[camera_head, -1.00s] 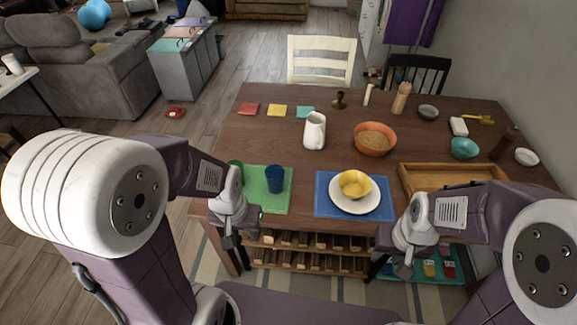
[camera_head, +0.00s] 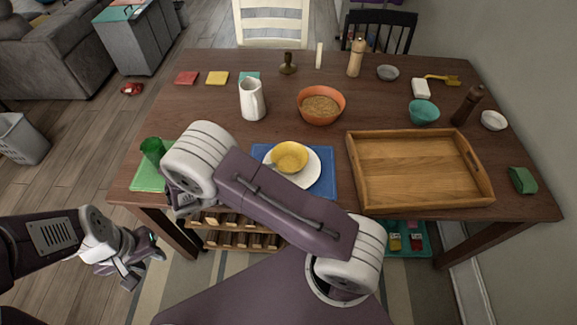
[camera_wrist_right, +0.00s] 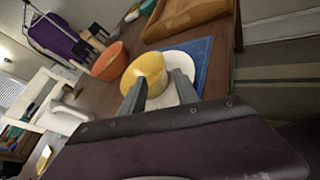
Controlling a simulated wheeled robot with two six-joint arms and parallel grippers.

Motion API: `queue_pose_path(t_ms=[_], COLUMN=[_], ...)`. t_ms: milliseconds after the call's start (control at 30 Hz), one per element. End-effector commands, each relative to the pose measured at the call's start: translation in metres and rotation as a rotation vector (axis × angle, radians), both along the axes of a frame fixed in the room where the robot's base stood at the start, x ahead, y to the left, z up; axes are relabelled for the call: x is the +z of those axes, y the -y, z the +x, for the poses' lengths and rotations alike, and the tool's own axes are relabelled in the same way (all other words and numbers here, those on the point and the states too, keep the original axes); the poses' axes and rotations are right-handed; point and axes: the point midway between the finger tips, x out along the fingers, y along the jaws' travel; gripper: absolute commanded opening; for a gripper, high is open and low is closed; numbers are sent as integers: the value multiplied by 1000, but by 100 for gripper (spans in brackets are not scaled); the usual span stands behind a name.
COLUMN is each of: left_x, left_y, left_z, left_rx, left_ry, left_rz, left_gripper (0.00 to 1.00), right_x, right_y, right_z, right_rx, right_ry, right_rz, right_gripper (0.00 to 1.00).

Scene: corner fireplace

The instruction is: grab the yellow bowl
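The yellow bowl (camera_head: 290,155) sits on a white plate (camera_head: 309,172) on a blue mat (camera_head: 327,186) at the table's near side. In the right wrist view, the yellow bowl (camera_wrist_right: 150,70) shows just beyond my open right gripper (camera_wrist_right: 158,92), in line with the gap between its fingers. I cannot tell whether they touch it. In the head view, my right forearm passes in front of the plate and mat, and its fingers are hidden. My left gripper (camera_head: 143,270) hangs low, off the table's near left edge, open and empty.
An orange bowl (camera_head: 321,104) and a white pitcher (camera_head: 252,99) stand behind the plate. A wooden tray (camera_head: 417,202) lies to its right. A green cup (camera_head: 152,148) stands on the green mat (camera_head: 146,180) at left. The chair (camera_head: 272,22) is at the far side.

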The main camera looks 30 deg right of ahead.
Motion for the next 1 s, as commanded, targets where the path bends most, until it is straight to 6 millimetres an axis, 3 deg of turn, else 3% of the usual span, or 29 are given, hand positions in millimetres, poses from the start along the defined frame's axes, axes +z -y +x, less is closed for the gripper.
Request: queue_pose_path(t_ms=[133,333,467,733,1000], left_x=[1,1,1,1,1], left_y=[0,0,0,0,0], left_z=[0,0,0,0,0], left_rx=[0,0,0,0,0], left_ry=[0,0,0,0,0], left_rz=[0,0,0,0,0], left_gripper=[36,36,36,36,36], right_x=[0,-11,-13,-27,-29], right_y=[4,33,39,81,86], right_z=[1,2,3,2,3], right_rx=[3,-1,0,-3,0], right_ry=[-1,-3,0,-3,0], right_rz=[-5,-5,-1,-2,-1], right_gripper=[38,38,38,38,38])
